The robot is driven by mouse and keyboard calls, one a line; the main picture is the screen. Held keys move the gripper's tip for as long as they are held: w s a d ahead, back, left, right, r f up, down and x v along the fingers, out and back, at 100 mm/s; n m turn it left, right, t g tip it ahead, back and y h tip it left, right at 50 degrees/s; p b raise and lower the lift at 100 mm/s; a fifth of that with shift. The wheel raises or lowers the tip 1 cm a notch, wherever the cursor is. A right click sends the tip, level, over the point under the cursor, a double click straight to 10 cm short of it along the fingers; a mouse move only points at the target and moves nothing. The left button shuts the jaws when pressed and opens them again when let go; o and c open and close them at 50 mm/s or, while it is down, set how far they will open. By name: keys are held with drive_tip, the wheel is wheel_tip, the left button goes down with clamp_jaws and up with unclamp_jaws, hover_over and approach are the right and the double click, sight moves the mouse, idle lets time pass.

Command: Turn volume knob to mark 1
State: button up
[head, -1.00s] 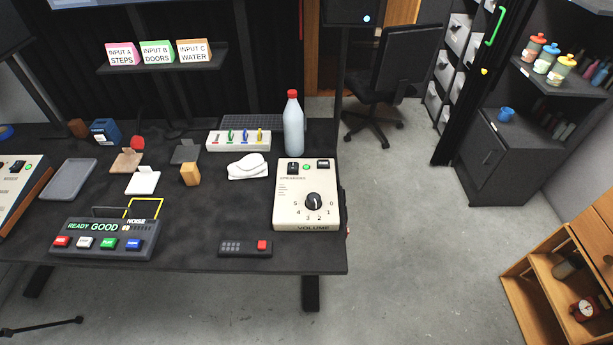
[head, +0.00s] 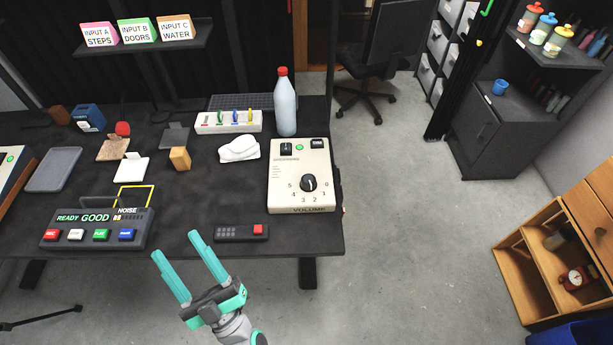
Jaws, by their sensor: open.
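The volume knob (head: 309,183) is a round black dial on a cream speaker box (head: 284,176) at the right end of the dark table. Numbers 0 to 5 run around its lower side, and "VOLUME" is printed on the front edge. A white pointer mark shows on the knob, but it is too small to read its exact setting. My gripper (head: 177,252) has two teal fingers, apart and empty. It is in front of the table's front edge, below and left of the speaker box, well away from the knob.
A panel with coloured buttons (head: 98,229) is at the left front. Floor right of the table is clear.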

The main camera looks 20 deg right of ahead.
drive_tip(key=w+a+r+n+g+y, duration=0.2)
drive_tip(key=w+a+n+g+y, duration=0.2)
drive_tip(key=a+n+g+y, duration=0.5)
drive_tip(key=w+a+r+n+g+y, duration=0.25)
drive_tip(key=n+g+y, duration=0.35)
drive_tip(key=n+g, duration=0.8)
drive_tip(key=w+f+n+g+h, duration=0.2)
drive_tip(key=w+f+n+h, duration=0.2)
drive_tip(key=w+f+n, duration=0.1)
drive_tip(key=m+h, duration=0.3)
drive_tip(key=h, duration=1.7)
approach(309, 179)
wheel_tip(309, 179, down, 9)
drive_tip(key=shift+f, duration=0.1)
